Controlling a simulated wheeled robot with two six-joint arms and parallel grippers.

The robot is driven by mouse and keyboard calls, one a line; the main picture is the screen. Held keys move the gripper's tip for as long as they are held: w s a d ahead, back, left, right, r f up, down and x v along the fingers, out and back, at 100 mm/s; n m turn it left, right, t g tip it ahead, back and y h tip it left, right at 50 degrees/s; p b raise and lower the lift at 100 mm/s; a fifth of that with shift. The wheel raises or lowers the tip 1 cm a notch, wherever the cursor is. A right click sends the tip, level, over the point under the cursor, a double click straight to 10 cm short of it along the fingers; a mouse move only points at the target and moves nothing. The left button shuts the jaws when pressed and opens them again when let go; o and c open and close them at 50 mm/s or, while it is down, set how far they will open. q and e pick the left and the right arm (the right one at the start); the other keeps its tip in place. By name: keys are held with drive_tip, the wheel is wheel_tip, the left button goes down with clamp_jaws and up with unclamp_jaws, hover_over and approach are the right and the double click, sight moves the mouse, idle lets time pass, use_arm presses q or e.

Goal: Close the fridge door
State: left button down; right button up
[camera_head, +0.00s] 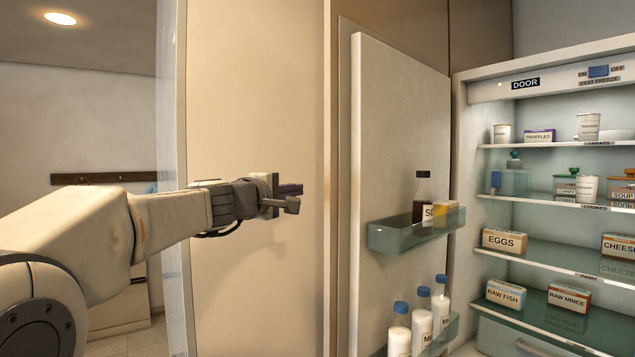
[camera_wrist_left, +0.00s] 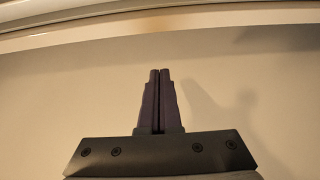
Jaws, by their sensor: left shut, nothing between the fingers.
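The fridge (camera_head: 462,150) stands at the right of the head view with its lit inside showing. Its door (camera_head: 385,130) is wide open, swung to the left, with its inner face and shelves towards me. My left gripper (camera_head: 300,190) is shut and empty, in front of a plain beige panel to the left of the door, apart from the door's inner face. In the left wrist view the shut fingers (camera_wrist_left: 160,75) point at a beige surface and cast a shadow on it. My right gripper is not in view.
The door's shelves hold a dark bottle (camera_head: 422,195), small boxes and several white bottles with blue caps (camera_head: 422,325). The fridge shelves carry an eggs box (camera_head: 504,241), a raw fish box (camera_head: 506,294) and other food. A doorway with a coat rack (camera_head: 105,178) lies at the left.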

use_arm(q)
drive_tip(key=shift+w+d+p, duration=0.2)
drive_tip(key=shift+d+p, duration=0.05)
drive_tip(key=shift+d, duration=0.5)
drive_tip(key=shift+w+d+p, duration=0.15)
drive_tip(key=shift+d+p, duration=0.15)
drive_tip(key=shift+d, duration=0.5)
drive_tip(key=shift+w+d+p, duration=0.2)
drive_tip(key=shift+d+p, duration=0.05)
drive_tip(key=shift+d, duration=0.5)
